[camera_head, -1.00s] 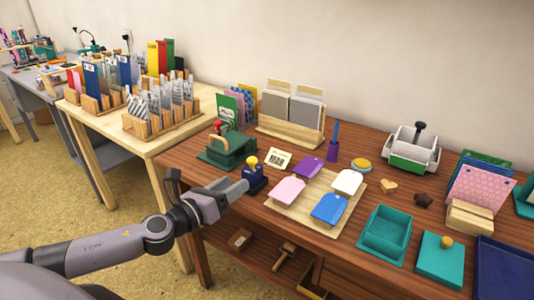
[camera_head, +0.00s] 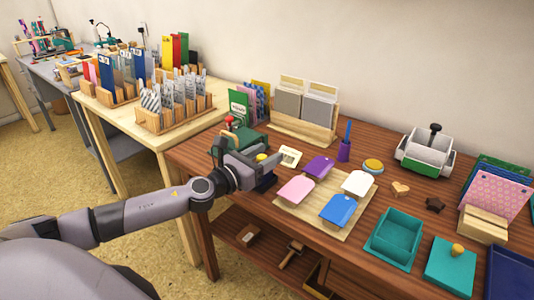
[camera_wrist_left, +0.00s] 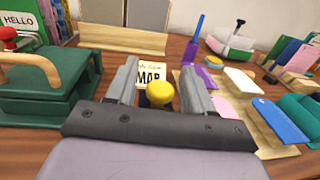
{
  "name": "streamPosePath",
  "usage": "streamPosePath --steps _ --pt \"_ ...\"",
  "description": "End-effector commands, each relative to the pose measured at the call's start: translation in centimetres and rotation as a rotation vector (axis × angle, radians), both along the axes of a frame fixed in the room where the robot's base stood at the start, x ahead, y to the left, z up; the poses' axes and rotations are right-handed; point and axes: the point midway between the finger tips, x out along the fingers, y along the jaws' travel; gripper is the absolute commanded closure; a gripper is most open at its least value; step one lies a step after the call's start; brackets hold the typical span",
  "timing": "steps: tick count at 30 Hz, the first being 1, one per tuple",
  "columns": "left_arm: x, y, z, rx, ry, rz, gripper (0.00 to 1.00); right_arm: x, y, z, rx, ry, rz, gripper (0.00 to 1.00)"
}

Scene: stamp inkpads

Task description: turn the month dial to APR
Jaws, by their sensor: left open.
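A dark blue stamp (camera_head: 266,183) with a yellow knob (camera_head: 261,157) stands near the left end of the brown table, partly hidden by my left gripper. In the left wrist view the yellow knob (camera_wrist_left: 160,94) shows between the two fingers. My left gripper (camera_head: 266,164) is open, with a finger on each side of the knob; I cannot tell if they touch it. A small cream card (camera_head: 289,156) stands just behind the stamp. In the left wrist view the card (camera_wrist_left: 150,72) reads MAR. Month markings on the stamp itself are not visible. My right gripper is out of view.
A green press (camera_head: 228,140) with a red knob stands close to the left of my gripper. A wooden board (camera_head: 296,208) with several coloured tags lies to its right. A purple pen holder (camera_head: 344,151) and a wooden card rack (camera_head: 293,130) stand behind.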

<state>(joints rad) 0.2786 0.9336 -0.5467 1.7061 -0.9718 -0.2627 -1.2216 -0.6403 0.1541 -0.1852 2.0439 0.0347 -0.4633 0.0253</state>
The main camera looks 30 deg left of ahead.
Motion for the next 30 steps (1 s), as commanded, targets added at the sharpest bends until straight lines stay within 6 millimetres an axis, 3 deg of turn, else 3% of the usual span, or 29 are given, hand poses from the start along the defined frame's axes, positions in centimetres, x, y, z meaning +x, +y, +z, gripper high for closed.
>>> streamPosePath --steps 13,14,18,30 --pt "0.8 -0.2 0.0 0.000 0.001 -0.001 0.48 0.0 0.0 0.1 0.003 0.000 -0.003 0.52" --pt "0.8 -0.2 0.0 0.000 0.001 -0.001 0.51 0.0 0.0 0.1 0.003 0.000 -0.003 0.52" --pt "0.8 -0.2 0.0 -0.001 0.001 -0.001 0.97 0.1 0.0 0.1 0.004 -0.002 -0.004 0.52" --pt "0.8 -0.2 0.3 -0.004 0.004 0.049 1.00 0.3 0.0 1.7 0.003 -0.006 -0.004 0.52"
